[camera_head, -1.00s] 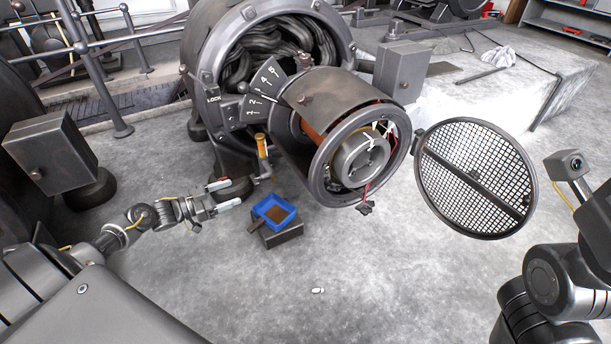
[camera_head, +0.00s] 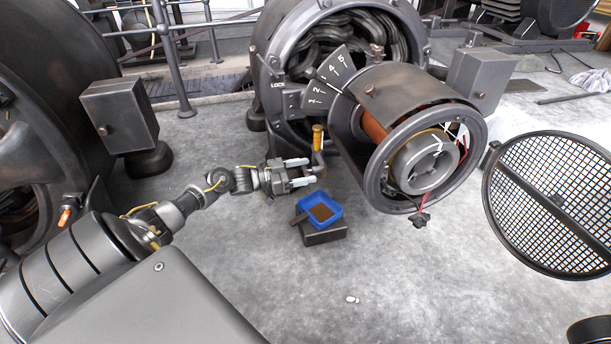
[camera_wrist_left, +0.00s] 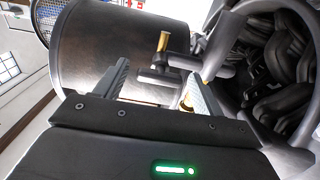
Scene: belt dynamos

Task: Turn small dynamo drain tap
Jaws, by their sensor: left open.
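The small dynamo (camera_head: 400,95) stands with its drum end facing right. Its drain tap (camera_head: 319,163) is a dark pipe fitting low on the near side, with an amber upright piece (camera_head: 318,138) above it. My left gripper (camera_head: 312,169) is open, its two pale fingers pointing right with tips close to the tap. In the left wrist view the tap (camera_wrist_left: 165,75) lies just beyond the open fingers (camera_wrist_left: 158,72), with a brass-coloured end piece (camera_wrist_left: 163,42). Another amber part shows beside the right-hand finger. I cannot tell whether anything touches. My right gripper is out of view.
A blue tray (camera_head: 305,215) with brown contents sits on a dark block (camera_head: 325,236) below the tap. A round mesh cover (camera_head: 555,200) stands open at right. A large dark machine and box (camera_head: 120,115) stand at left. The front floor is mostly clear.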

